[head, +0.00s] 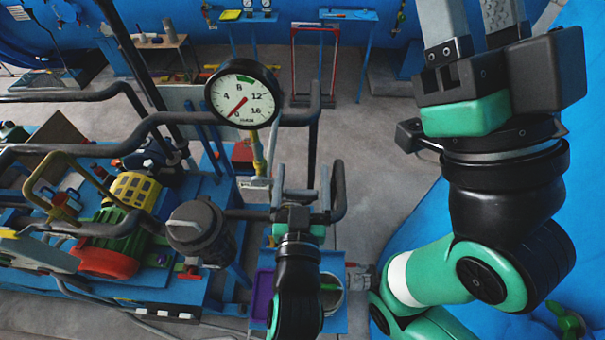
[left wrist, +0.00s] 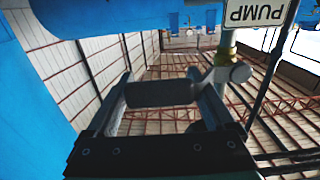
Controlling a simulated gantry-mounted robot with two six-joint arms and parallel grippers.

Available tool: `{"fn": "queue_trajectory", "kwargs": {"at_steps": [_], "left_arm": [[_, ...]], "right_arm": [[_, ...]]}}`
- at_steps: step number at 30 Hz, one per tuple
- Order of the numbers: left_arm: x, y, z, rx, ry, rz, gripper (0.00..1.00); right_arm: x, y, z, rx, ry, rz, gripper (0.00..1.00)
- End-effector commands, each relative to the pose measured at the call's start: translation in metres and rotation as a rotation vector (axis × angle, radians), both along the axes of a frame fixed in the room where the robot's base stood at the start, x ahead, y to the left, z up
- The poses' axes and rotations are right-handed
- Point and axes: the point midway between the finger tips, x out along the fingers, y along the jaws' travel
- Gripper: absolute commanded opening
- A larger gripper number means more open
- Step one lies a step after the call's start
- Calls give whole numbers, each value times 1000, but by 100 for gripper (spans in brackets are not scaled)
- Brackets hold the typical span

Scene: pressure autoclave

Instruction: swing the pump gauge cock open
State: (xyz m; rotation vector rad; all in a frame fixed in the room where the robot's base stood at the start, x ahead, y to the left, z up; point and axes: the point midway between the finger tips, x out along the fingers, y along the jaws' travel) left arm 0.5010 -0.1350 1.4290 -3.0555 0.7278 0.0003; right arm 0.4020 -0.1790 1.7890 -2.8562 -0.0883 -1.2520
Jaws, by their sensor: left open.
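The pump gauge (head: 241,93) is a round white dial with a black rim. It stands on a thin brass stem in the head view. The pale gauge cock (head: 257,183) sits low on that stem, and it also shows in the left wrist view (left wrist: 236,72). Its grey lever (left wrist: 160,93) points sideways toward my left gripper (head: 302,180). That gripper is open, pointing away from the head camera. In the left wrist view its fingers (left wrist: 158,74) stand either side of the lever; I cannot tell whether they touch it. My right gripper (head: 470,22) is open and empty, high at the right.
A PUMP sign (left wrist: 243,12) hangs near the cock. Dark bent pipes (head: 150,125) run left of and below the gauge. A dark lidded canister (head: 197,225) and a green motor (head: 112,240) stand on the blue skid at left. The grey floor behind is mostly clear.

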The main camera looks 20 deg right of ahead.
Motion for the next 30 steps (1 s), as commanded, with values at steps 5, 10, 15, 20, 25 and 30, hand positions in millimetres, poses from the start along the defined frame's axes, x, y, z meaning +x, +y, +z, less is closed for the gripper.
{"fn": "queue_trajectory", "kwargs": {"at_steps": [5,10,15,20,25,30], "left_arm": [[0,0,0,0,-1,0,88],[0,0,0,0,0,0,64],[0,0,0,0,0,0,34],[0,0,0,0,0,0,5],[0,0,0,0,0,0,0],[0,0,1,-8,3,0,0]], "right_arm": [[0,0,0,0,0,0,50],[0,0,0,0,0,0,50],[0,0,0,0,0,0,50],[0,0,0,0,0,0,50],[0,0,0,0,0,0,50],[0,0,0,0,0,0,50]]}}
